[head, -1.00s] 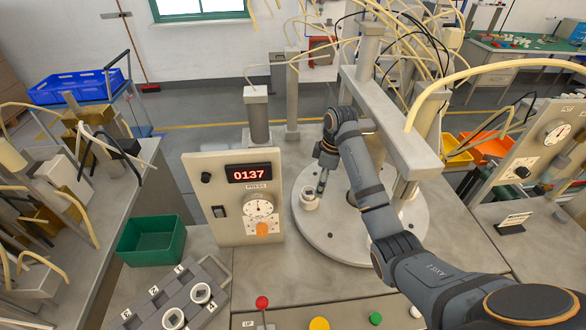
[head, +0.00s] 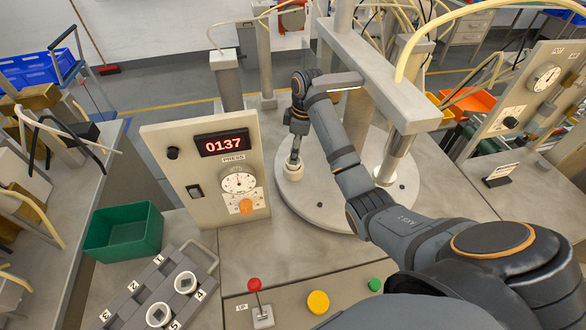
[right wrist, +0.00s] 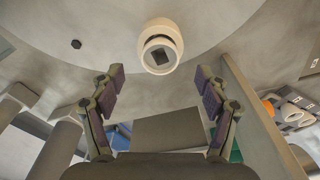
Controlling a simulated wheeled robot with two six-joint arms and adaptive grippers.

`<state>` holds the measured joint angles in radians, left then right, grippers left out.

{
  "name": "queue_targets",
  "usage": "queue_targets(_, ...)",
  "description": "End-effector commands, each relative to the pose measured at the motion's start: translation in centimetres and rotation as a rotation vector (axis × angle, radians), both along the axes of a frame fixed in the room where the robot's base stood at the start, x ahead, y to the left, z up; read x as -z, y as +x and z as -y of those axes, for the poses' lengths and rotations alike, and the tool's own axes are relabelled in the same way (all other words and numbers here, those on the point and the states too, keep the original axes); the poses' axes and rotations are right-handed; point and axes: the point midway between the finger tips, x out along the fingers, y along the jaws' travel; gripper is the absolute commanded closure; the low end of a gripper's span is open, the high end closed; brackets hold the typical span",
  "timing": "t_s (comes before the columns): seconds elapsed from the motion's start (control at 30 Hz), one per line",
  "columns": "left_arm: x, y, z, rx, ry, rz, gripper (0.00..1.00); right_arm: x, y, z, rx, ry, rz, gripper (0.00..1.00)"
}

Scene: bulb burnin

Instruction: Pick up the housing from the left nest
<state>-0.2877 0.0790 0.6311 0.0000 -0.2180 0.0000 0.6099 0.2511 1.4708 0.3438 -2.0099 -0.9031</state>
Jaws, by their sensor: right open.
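A white round housing (head: 293,172) sits upright on the left part of the grey round table. In the right wrist view the housing (right wrist: 160,47) shows a dark square in its open end. My right gripper (head: 294,157) is just above it in the head view and partly covers it. In the right wrist view my right gripper (right wrist: 159,84) is open, its two fingers wide apart with nothing between them. The housing lies just beyond the fingertips, roughly centred. The nest under the housing cannot be made out. My left gripper is not in view.
The press panel (head: 205,175) reading 0137 stands left of the round table (head: 330,205). A grey rack (head: 135,292) holds two white housings at the front left, beside a green bin (head: 124,235). Press columns stand behind, and a red-knobbed lever (head: 255,286) is in front.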

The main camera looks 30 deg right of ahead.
Motion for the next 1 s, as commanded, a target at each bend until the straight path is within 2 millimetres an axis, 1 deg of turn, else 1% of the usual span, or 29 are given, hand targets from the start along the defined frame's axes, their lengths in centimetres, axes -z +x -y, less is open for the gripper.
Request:
queue_targets(0.03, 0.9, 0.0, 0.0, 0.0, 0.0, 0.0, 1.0, 0.9, 0.0, -0.1, 0.0, 0.001, -0.002, 0.25)
queue_targets(0.07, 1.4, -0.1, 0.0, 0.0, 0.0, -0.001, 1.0, 1.4, 0.1, -0.1, 0.0, 0.001, -0.002, 0.25)
queue_targets(0.2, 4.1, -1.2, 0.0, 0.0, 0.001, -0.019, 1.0, 3.8, 0.4, -0.4, -0.001, 0.003, -0.002, 0.25)
queue_targets(0.33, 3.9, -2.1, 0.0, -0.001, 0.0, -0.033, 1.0, 4.9, 0.5, -0.6, -0.001, 0.001, -0.001, 0.25)
queue_targets(0.53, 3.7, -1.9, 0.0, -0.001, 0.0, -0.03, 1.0, 4.9, 0.5, -0.5, -0.001, 0.001, -0.001, 0.25)
queue_targets(0.57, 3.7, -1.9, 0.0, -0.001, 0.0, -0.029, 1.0, 4.9, 0.5, -0.5, -0.001, 0.001, -0.001, 0.27)
queue_targets(0.9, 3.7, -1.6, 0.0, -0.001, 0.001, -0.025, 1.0, 4.9, 0.5, -0.5, 0.0, 0.001, -0.001, 0.73)
queue_targets(1.0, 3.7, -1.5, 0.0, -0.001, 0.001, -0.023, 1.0, 4.9, 0.5, -0.5, 0.0, 0.001, -0.001, 0.75)
